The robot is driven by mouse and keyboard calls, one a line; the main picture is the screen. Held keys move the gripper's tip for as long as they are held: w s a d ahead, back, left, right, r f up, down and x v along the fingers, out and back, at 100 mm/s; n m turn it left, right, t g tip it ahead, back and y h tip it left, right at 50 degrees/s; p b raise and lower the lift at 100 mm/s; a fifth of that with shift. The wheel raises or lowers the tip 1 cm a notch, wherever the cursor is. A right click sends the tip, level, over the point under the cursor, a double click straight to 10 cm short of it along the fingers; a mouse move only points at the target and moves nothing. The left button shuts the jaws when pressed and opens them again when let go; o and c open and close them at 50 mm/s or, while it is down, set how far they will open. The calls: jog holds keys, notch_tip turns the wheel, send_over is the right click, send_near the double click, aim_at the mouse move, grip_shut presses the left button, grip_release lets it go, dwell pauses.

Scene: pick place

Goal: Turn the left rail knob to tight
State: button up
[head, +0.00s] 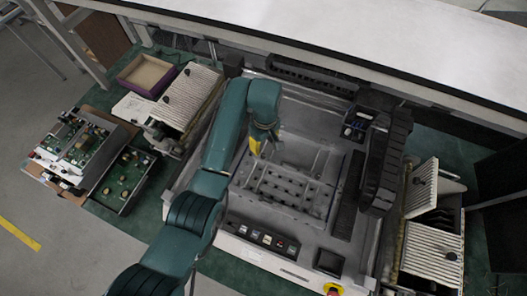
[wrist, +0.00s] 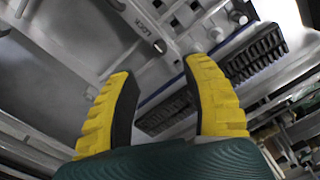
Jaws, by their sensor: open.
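My gripper (head: 256,148) is above the upper left part of the grey machine bed (head: 215,211) in the head view. In the wrist view its two yellow, black-lined fingers (wrist: 160,76) are apart, with nothing held between them. Beyond the fingertips is a grey metal fixture (wrist: 110,40) with printed lettering that seems to read LOCK. A small dark round part (wrist: 160,46) sits at the end of that lettering. I cannot tell for sure whether it is the left rail knob, or how it is turned. The rails are too small to make out clearly in the head view.
A dark upright unit (head: 385,160) stands on the right of the bed. A control panel with buttons (head: 262,238) and a red stop button (head: 333,289) lie along the front. Trays of circuit boards (head: 125,180) are at the left, and ribbed white bins (head: 430,250) at the right.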

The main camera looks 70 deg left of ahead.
aim_at(263, 155)
notch_tip(263, 155, down, 8)
jog(key=shift+s+r, duration=0.1)
jog(key=shift+r, duration=0.05)
grip_shut()
